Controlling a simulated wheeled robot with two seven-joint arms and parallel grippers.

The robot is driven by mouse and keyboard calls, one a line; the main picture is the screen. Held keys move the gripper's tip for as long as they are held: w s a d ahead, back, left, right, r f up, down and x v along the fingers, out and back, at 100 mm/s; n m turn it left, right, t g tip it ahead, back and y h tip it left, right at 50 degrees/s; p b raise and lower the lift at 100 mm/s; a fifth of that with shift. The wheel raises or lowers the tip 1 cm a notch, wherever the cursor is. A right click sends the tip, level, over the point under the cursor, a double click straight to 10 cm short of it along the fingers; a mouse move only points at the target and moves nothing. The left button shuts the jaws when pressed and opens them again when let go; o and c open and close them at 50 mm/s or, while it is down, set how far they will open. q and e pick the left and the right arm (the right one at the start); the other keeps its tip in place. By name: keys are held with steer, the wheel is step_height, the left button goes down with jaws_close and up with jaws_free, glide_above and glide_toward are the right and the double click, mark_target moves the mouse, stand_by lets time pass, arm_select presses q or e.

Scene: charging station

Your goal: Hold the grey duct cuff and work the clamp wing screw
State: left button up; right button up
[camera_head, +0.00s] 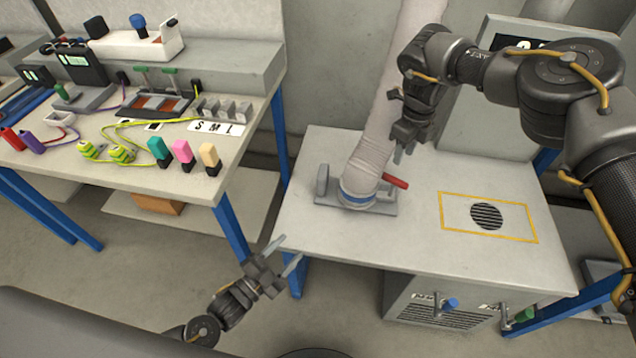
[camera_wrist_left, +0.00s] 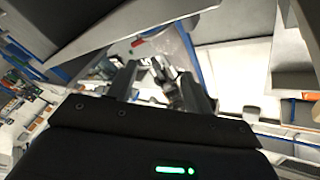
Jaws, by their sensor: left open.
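The grey duct cuff (camera_head: 367,168) stands at the lower end of a pale duct, on a grey bracket (camera_head: 326,199) on the right-hand table. A blue band (camera_head: 357,198) circles its foot. A red handle (camera_head: 396,181), which looks like the clamp wing screw, sticks out to its right. My right gripper (camera_head: 404,154) hangs just above and right of the cuff, apparently apart from it; its jaw opening is unclear. My left gripper (camera_head: 290,252) is open and empty, in front of the table's left front corner. Its fingers also show in the left wrist view (camera_wrist_left: 160,85).
A left workbench (camera_head: 100,185) carries plugs, cables and devices. A grey cabinet (camera_head: 440,300) with blue and green knobs stands below the right table.

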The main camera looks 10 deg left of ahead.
mark_target(321, 190)
arm_select(q)
steer(key=w+r+m, duration=0.1)
steer(key=w+r+m+y, duration=0.1)
steer(key=w, duration=0.1)
steer(key=w+d+m+t, duration=0.1)
steer(key=m, duration=0.1)
steer(key=shift+w+r, duration=0.2)
steer(key=shift+r, duration=0.2)
steer(key=w+m+y, duration=0.1)
steer(key=w+r+m+y, duration=0.1)
steer(key=w+m, duration=0.1)
steer(key=w+d+m+t+y, duration=0.1)
steer(key=m, duration=0.1)
steer(key=shift+w+r, duration=0.15)
steer(key=shift+w, duration=0.2)
steer(key=w+d+r+m+y, duration=0.35)
steer(key=w+m+y, duration=0.35)
steer(key=m, duration=0.6)
steer(key=shift+h, duration=0.4)
steer(key=f, duration=0.7)
steer(key=shift+w+a, duration=0.2)
steer(key=shift+w, duration=0.15)
steer(key=w, duration=0.7)
steer(key=shift+w+f, duration=0.1)
steer(key=shift+w, duration=0.15)
steer(key=shift+c, duration=0.4)
jaws_close()
arm_select(e)
steer(key=shift+o, duration=0.2)
